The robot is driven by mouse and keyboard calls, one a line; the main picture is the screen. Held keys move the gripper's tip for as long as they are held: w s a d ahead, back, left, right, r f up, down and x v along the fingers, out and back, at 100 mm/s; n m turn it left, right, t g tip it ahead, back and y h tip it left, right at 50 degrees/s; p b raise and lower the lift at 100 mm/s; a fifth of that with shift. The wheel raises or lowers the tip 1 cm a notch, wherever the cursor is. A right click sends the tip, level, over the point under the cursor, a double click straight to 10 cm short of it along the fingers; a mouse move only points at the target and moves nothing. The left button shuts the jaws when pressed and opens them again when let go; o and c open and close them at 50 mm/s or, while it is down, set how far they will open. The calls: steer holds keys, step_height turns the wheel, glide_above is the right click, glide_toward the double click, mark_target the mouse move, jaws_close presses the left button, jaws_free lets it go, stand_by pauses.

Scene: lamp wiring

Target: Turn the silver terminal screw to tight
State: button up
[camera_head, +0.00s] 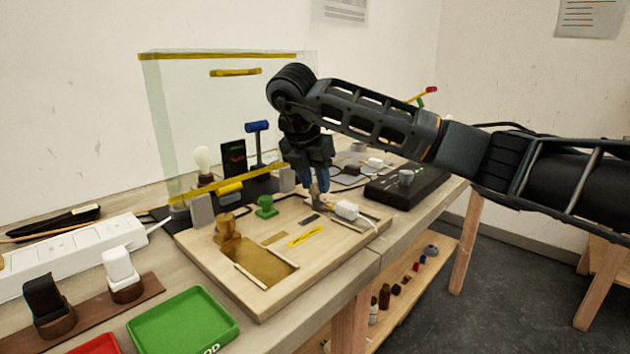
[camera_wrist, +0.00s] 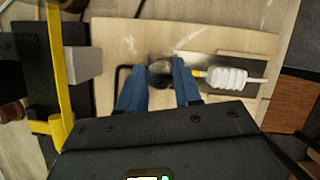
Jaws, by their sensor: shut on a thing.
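My gripper (camera_head: 317,186) points down over the right back part of the pale wooden board (camera_head: 325,260). Its blue fingers are shut on a round, dark silvery thing, which I take for the silver terminal screw (camera_wrist: 160,68); it sits between the fingertips in the wrist view. The fingers hide part of it, and how far it is turned cannot be told. A white ribbed piece (camera_head: 346,210) lies just right of it; in the wrist view it (camera_wrist: 228,78) has a yellowish tip toward the screw.
A clear, yellow-edged panel (camera_head: 225,110) stands behind the board. A green piece (camera_head: 265,206), a brown knob (camera_head: 227,228) and a yellow strip (camera_head: 305,237) are on the board. A black box (camera_head: 408,184) stands to the right, a green tray (camera_head: 183,330) at the front left.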

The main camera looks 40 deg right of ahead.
steer(key=shift+m, duration=0.4)
steer(key=o, duration=1)
steer(key=shift+o, duration=0.2)
steer(key=v, duration=0.8)
steer(key=shift+p, duration=0.35)
steer(key=shift+w+f, duration=0.1)
